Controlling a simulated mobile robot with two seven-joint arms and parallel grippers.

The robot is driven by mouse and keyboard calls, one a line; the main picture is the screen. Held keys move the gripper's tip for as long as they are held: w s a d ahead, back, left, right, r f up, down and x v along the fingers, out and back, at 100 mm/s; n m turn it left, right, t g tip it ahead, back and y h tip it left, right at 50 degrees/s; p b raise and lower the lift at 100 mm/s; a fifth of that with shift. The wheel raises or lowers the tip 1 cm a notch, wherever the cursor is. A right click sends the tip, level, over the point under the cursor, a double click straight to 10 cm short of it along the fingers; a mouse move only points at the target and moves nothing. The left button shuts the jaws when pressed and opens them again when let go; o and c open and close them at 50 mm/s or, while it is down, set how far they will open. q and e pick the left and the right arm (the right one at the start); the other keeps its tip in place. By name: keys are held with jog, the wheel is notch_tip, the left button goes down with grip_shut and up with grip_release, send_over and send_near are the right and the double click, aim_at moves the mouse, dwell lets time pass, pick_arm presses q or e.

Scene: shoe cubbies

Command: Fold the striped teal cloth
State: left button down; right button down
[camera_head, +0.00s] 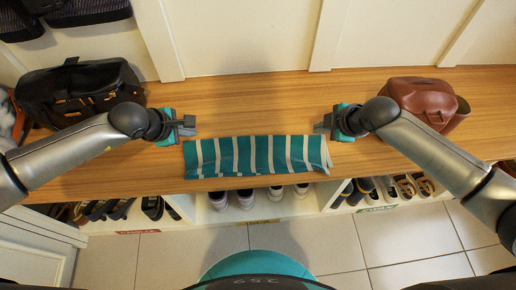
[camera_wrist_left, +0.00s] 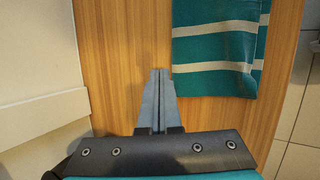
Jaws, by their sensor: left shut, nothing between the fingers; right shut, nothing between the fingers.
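The striped teal cloth (camera_head: 255,156) lies on the wooden bench top as a long strip with pale stripes, its near edge along the bench's front edge. One end of it shows in the left wrist view (camera_wrist_left: 215,47). My left gripper (camera_head: 192,125) is shut and empty, just beyond the cloth's far left corner. My right gripper (camera_head: 318,127) is shut and empty beside the cloth's far right corner. I cannot tell whether it touches the cloth.
A black bag (camera_head: 80,90) stands on the bench (camera_head: 250,100) at the left, and a brown leather bag (camera_head: 420,98) at the right, behind my right arm. Shoes (camera_head: 245,197) fill the cubbies below. The bench behind the cloth is clear up to the wall.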

pick_arm(q)
jog(key=shift+f, duration=0.2)
pick_arm(e)
jog(key=shift+r, duration=0.15)
pick_arm(q)
jog(key=shift+f, duration=0.2)
pick_arm(e)
jog(key=shift+r, duration=0.1)
jog(key=shift+f, duration=0.4)
